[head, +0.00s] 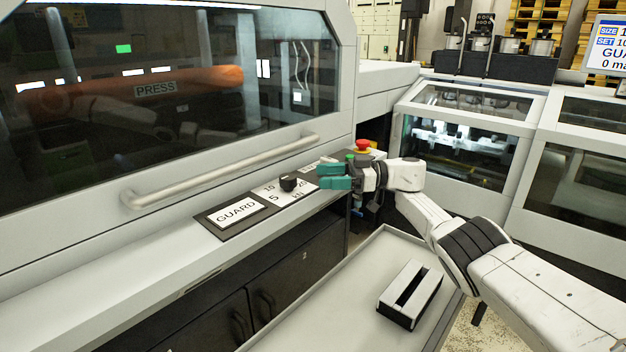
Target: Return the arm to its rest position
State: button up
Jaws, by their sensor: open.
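My gripper (326,177) has green fingers and is open, with nothing between them. It points left, just right of a black rotary knob (289,183) on the press ledge, and appears apart from it. My white arm (465,250) reaches in from the lower right corner, over the grey tray table. The knob sits on a dial plate (275,195) marked with numbers and kN. How high the fingers are above the ledge is hard to tell.
A GUARD label (236,212) lies left of the dial. A red emergency button (362,146) stands behind my wrist. The press door has a long handle (220,172). A white slotted block (410,292) sits on the tray table (310,315), otherwise bare. Machines with windows stand right.

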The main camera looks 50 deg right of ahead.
jog(key=shift+s+d, duration=0.25)
dwell(0.4)
